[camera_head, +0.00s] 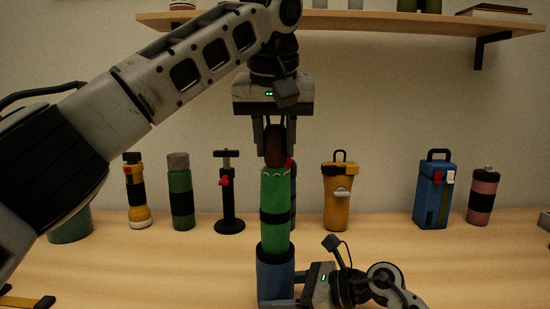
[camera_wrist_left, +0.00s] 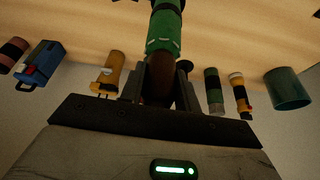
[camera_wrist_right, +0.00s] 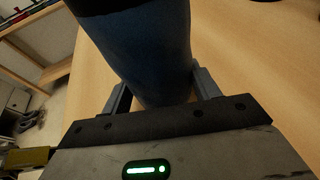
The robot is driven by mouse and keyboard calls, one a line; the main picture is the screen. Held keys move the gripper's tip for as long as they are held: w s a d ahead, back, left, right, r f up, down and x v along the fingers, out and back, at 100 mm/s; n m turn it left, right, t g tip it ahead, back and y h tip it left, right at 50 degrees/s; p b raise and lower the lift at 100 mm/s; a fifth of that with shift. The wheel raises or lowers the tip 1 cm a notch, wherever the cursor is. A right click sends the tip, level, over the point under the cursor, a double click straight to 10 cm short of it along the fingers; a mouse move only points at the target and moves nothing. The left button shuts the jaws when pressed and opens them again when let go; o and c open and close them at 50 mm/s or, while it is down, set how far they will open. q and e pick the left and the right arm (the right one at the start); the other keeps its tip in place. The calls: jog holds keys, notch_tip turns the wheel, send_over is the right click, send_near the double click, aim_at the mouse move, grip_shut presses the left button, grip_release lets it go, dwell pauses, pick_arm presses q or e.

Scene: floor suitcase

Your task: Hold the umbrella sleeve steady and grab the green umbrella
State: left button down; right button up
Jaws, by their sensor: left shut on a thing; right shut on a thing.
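The green umbrella (camera_head: 275,190) stands upright with a black band and a brown handle (camera_head: 274,146) on top. Its lower end is inside the blue umbrella sleeve (camera_head: 274,275). My left gripper (camera_head: 274,148) is above it, pointing down, shut on the brown handle. In the left wrist view the green umbrella (camera_wrist_left: 164,30) runs away from the fingers. My right gripper (camera_head: 290,292) comes from the right, low over the table, shut on the blue sleeve. The sleeve (camera_wrist_right: 150,55) fills the space between the fingers in the right wrist view.
A shelf (camera_head: 390,22) hangs above.

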pick_arm(q)
jog(key=shift+r, duration=0.1)
pick_arm(e)
jog(key=o, duration=0.8)
jog(key=shift+o, duration=0.2)
